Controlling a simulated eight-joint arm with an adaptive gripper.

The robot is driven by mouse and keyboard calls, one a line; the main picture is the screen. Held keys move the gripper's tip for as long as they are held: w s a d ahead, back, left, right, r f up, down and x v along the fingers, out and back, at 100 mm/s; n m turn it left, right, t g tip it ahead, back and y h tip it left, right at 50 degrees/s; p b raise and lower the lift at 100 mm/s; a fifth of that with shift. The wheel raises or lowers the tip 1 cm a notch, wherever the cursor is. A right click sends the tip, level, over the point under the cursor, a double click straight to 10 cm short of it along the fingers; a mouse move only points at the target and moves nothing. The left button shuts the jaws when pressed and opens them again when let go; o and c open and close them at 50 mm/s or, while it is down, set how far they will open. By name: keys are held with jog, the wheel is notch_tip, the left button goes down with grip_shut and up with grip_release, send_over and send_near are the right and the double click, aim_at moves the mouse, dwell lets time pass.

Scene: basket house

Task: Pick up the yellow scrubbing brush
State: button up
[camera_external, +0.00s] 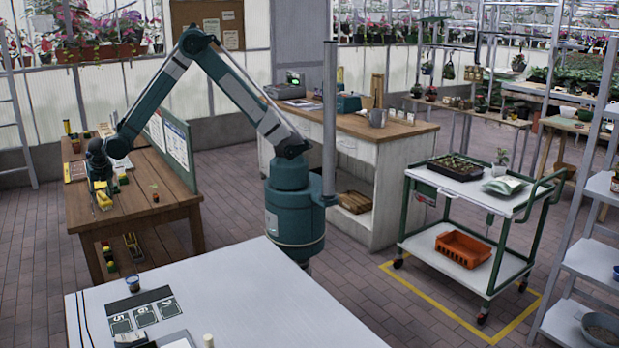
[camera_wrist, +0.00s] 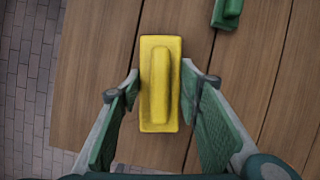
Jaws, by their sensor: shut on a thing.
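The yellow scrubbing brush (camera_wrist: 160,85) is a yellow block with a raised ridge along its middle, in the centre of the wrist view. My gripper (camera_wrist: 160,88) has one finger on each long side of it and is shut on it. In the external view the brush (camera_external: 104,200) shows below my gripper (camera_external: 102,186), over the wooden table at the left. The gap between brush and table top is too small to tell.
The wooden table (camera_external: 150,203) holds small items near the gripper. A green object (camera_wrist: 227,12) lies beyond the brush, to its right. A green board (camera_external: 175,145) stands along the table's right side. A grey table (camera_external: 240,305) is in the foreground.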

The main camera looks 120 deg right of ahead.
aim_at(102, 194)
jog(key=shift+r, duration=0.15)
notch_tip(102, 194, up, 10)
jog(key=shift+r+p, duration=0.15)
jog(key=shift+p, duration=0.75)
